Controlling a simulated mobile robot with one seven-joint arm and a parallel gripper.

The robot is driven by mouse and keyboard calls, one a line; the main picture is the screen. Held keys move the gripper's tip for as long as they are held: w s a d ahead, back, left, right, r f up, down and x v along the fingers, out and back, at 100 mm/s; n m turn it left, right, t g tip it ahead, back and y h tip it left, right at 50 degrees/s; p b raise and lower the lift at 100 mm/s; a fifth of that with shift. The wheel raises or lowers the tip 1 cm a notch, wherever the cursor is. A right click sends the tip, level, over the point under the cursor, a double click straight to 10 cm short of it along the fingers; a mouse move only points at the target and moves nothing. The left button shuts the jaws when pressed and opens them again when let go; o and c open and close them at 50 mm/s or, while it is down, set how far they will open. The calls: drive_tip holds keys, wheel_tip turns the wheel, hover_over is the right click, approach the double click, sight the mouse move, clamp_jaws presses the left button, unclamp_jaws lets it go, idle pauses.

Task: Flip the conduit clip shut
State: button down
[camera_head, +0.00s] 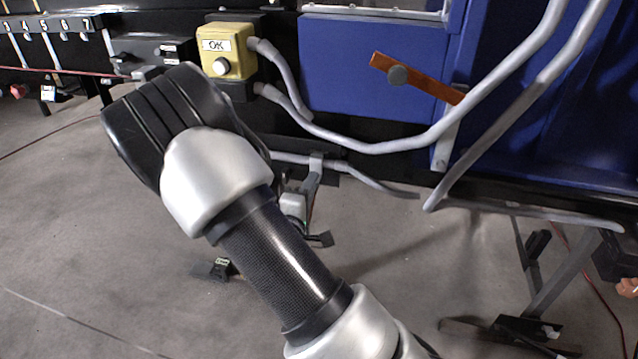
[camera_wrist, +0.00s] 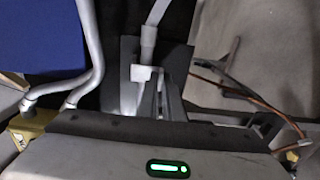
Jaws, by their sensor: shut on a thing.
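The conduit clip (camera_wrist: 143,74) shows in the wrist view as a small pale grey block on a dark plate, just below the end of a grey conduit (camera_wrist: 154,14). My gripper (camera_wrist: 160,92) reaches up to it from the bottom of that view and is shut on it. The fingers partly cover the clip, so whether its flap lies open or closed cannot be told. In the head view, the clip (camera_head: 316,162) appears small on the low conduit beneath the yellow box. There my gripper is hidden behind my own wrist and forearm.
An orange lever (camera_head: 420,80) sticks out from the panel. Reddish cables (camera_wrist: 235,87) lie right of my fingers. Grey floor is open at lower left.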

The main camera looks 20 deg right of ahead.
drive_tip(key=shift+w+d+f, duration=0.1)
idle(0.4)
drive_tip(key=c, duration=1.9)
unclamp_jaws()
drive_tip(key=p+v, duration=0.1)
drive_tip(key=v, duration=0.4)
drive_tip(key=p+v, duration=0.1)
drive_tip(key=v, duration=0.5)
drive_tip(key=p+v, duration=0.1)
drive_tip(key=v, duration=0.5)
drive_tip(key=shift+f, duration=0.3)
